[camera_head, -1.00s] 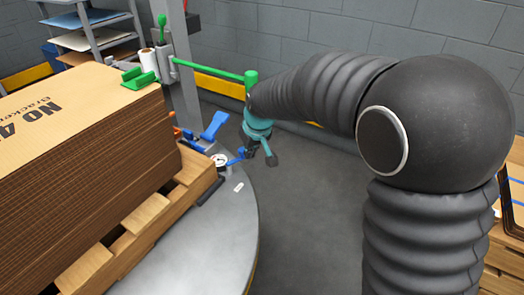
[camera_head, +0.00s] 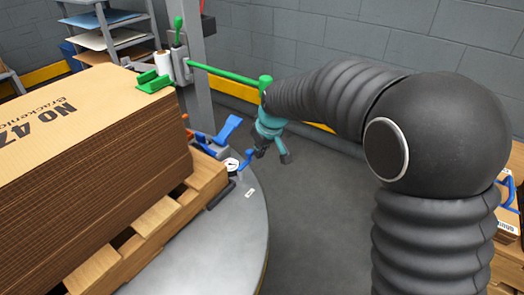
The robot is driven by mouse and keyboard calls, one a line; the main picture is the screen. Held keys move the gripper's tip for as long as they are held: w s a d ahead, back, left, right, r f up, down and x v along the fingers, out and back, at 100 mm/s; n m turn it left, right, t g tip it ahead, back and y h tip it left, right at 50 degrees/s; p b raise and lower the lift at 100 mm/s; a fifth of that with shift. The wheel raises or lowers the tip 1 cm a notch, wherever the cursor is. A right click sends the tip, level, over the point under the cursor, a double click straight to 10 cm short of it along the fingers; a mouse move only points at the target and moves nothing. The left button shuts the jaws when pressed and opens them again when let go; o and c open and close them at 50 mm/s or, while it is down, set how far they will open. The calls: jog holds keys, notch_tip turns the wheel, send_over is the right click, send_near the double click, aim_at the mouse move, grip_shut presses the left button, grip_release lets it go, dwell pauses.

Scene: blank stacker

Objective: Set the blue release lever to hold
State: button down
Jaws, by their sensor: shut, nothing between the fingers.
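A large blue lever paddle (camera_head: 229,129) stands tilted up at the turntable's far edge, beside the post. A smaller blue lever (camera_head: 247,159) sits just right of a round white gauge (camera_head: 231,164). I cannot tell from labels which one is the release lever or where hold is.
A green bar (camera_head: 222,72) runs from the grey post (camera_head: 198,90) to behind my wrist. A tall cardboard stack (camera_head: 90,170) on a wooden pallet (camera_head: 155,215) fills the left of the round grey turntable (camera_head: 225,240). The floor (camera_head: 320,220) right of it is clear.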

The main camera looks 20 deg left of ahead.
jog(key=shift+w+r, duration=0.1)
jog(key=shift+r, duration=0.05)
jog(key=d+r, duration=0.7)
jog(key=r, duration=0.2)
jog(key=shift+s+d, duration=0.35)
dwell(0.4)
